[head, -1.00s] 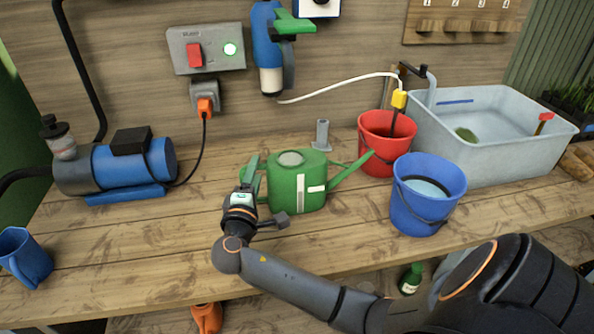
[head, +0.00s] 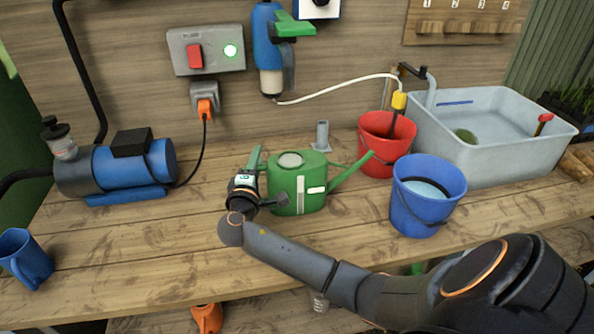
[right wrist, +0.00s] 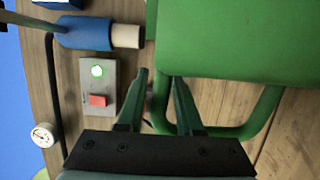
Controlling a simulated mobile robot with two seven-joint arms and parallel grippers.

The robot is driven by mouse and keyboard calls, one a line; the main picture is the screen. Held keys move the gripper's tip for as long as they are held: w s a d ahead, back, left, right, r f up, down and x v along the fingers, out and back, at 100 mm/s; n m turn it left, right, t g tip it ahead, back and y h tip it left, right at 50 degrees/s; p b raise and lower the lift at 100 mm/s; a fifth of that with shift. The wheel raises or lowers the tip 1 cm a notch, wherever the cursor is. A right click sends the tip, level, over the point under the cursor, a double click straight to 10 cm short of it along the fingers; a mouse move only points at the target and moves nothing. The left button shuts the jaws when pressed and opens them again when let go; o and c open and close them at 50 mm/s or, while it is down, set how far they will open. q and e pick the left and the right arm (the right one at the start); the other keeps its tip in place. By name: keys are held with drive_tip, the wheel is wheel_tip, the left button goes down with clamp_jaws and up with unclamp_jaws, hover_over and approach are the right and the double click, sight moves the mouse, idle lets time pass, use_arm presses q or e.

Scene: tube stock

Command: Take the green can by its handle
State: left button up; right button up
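The green can (head: 298,200) is a watering can standing upright on the wooden bench, with a white mark on its side and its spout to the right. My right gripper (head: 255,160) is at the can's left side, where the handle is largely hidden behind it. In the right wrist view the can's body (right wrist: 240,45) fills the upper right and its looped handle (right wrist: 240,131) hangs below. The right gripper (right wrist: 159,76) is open there, with one bar of the handle showing between its green fingers. Contact cannot be told. My left gripper is not in view.
A blue bucket (head: 408,215) and a red bucket (head: 372,150) stand right of the can, before a grey sink (head: 470,160). A blue pump (head: 150,160) is at the left, and a blue jug (head: 28,258) at the front left. The bench between pump and can is clear.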

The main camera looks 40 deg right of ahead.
clamp_jaws()
idle(0.9)
drive_tip(key=shift+r, duration=0.15)
